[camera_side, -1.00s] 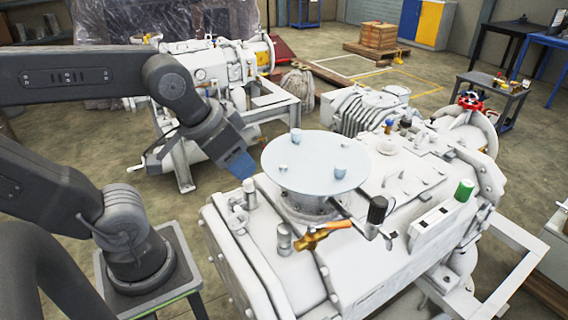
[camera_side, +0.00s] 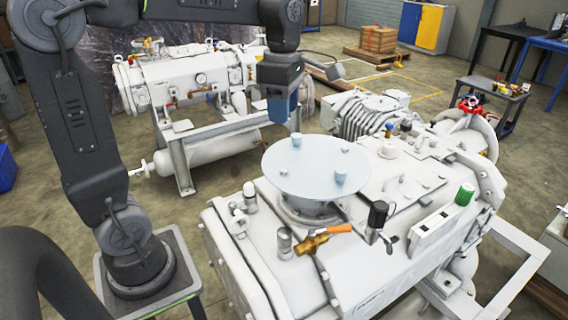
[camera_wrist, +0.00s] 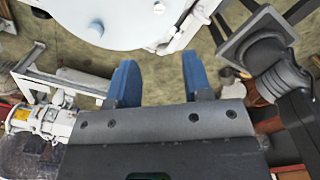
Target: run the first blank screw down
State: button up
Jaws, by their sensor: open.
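A pale blue round plate (camera_side: 300,172) lies on top of the white pump housing. Small light pegs, likely the blank screws, stand on it: one at the back edge (camera_side: 296,139), one at the front right (camera_side: 341,178), and a small low one at the right (camera_side: 345,152). My gripper (camera_side: 278,112) points down with blue fingers above and behind the plate's back-left edge, apart from it. In the wrist view my gripper (camera_wrist: 160,82) is open and empty, with the plate (camera_wrist: 105,22) beyond the fingertips.
A brass valve with an orange handle (camera_side: 322,236), a black-capped fitting (camera_side: 377,213) and a green cap (camera_side: 465,193) rise from the housing around the plate. Another white machine (camera_side: 185,85) stands behind. The space above the plate is clear.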

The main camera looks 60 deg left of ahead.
aim_at(284, 170)
notch_tip(284, 170, down, 14)
jog(key=shift+w+r, duration=0.1)
dwell(0.5)
jog(key=shift+c, duration=0.3)
grip_shut()
